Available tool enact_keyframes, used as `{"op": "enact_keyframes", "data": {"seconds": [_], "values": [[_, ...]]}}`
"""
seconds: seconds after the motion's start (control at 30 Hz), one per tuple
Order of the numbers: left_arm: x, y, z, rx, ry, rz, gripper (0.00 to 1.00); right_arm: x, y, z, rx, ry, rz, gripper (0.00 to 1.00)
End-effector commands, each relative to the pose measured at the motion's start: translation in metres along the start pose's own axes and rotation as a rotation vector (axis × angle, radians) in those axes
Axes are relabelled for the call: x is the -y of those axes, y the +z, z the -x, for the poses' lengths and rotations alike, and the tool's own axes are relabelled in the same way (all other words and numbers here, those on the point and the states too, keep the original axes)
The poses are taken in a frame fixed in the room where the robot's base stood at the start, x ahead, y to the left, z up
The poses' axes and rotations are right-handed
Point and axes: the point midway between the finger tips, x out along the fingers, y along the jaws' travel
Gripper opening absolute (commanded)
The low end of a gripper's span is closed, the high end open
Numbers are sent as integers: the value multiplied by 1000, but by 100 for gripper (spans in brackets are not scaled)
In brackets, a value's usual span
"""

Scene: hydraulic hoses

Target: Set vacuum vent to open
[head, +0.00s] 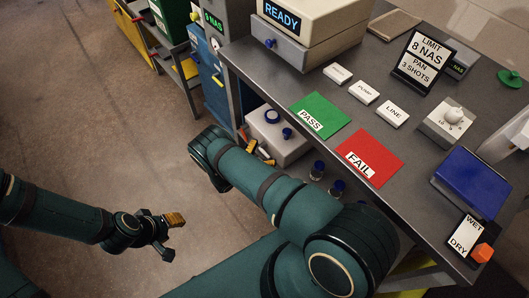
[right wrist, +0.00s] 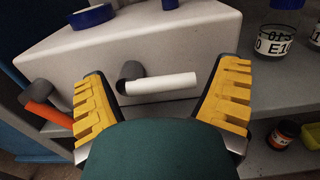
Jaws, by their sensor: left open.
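A pale grey box (head: 290,148) stands on the shelf below the bench and fills the back of the right wrist view (right wrist: 190,50). On its front is a lever with a dark pivot and a white handle (right wrist: 162,84), lying roughly level. To its left is a lever with an orange handle (right wrist: 48,115), slanting down. No label tells which is the vacuum vent. My right gripper (right wrist: 160,105) is open in front of the box, the white handle showing between its yellow fingers; contact cannot be told. In the head view my right arm partly hides it. My left gripper (head: 168,234) is open and empty, over the floor.
The grey bench (head: 300,85) overhangs the box and holds a green PASS mat (head: 319,115), a red FAIL mat (head: 369,157) and a blue case (head: 471,183). Dark-capped bottles (head: 318,169) stand right of the box. Floor at left is clear.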

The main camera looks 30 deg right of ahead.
Motion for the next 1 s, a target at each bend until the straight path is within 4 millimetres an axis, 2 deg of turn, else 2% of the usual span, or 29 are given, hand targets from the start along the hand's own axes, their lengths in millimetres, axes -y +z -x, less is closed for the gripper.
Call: {"op": "enact_keyframes", "data": {"seconds": [0.03, 0.1, 1.0], "values": [[0, 0, 0, 0, 0, 0, 44, 0, 0, 0, 0, 0, 0, 65], [0, 0, 0, 0, 0, 0, 44, 0, 0, 0, 0, -1, 0, 41], [0, 0, 0, 0, 0, 0, 44, 4, -1, -1, 3, -7, -23, 40]]}}
